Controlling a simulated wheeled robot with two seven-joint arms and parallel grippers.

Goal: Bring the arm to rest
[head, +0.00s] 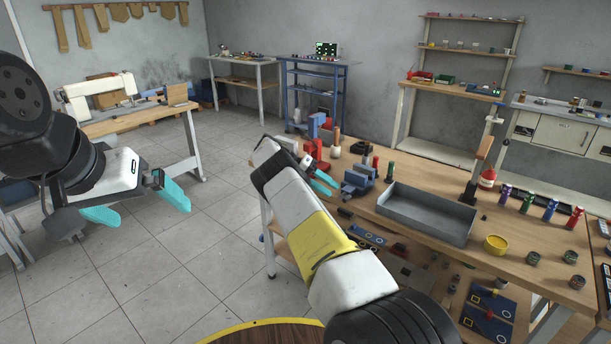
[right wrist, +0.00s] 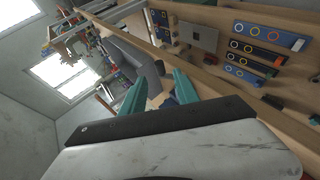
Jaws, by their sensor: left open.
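My left gripper (head: 137,203) hangs at the left of the head view, over the tiled floor. Its two teal fingers are wide apart with nothing between them. My right arm reaches from the bottom of the head view up to the left end of the wooden workbench (head: 400,208). My right gripper (head: 322,182) is mostly hidden behind its own wrist there, with teal fingertips showing beside a blue-grey vise (head: 358,180). In the right wrist view the right gripper (right wrist: 158,92) has its fingers apart, and I see nothing held between them.
A grey open tray (head: 427,213) lies on the workbench, right of the vise. A sewing-machine table (head: 135,120) is at the left. The floor (head: 190,265) between is clear.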

